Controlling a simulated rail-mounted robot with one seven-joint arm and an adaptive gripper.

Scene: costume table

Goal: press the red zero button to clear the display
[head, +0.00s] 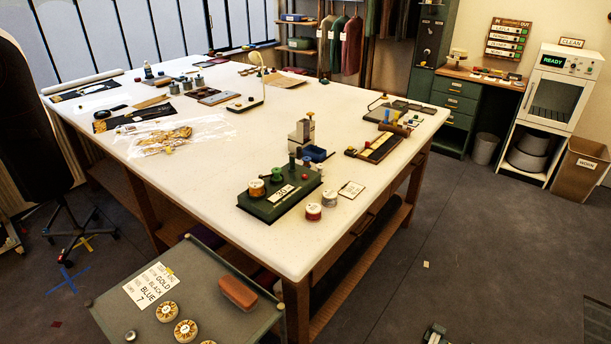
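I cannot make out a red zero button for certain. The only display I can read is the green "READY" panel (553,61) on the white cabinet at the right. A grey upright device (301,131) stands on the white table behind a blue tray (316,153); any display or button on it is too small to tell. A small dark and metallic part (435,335) at the bottom edge may be my gripper. It is mostly cut off, over the floor and well apart from the table, and its fingers do not show.
The white table (225,195) holds a green spool stand (279,194), two loose spools (321,205), a lamp (258,75) and a dark-framed tray (378,146). A grey side cart (115,318) with a card and a brown block stands in front. The floor at the right is mostly clear.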

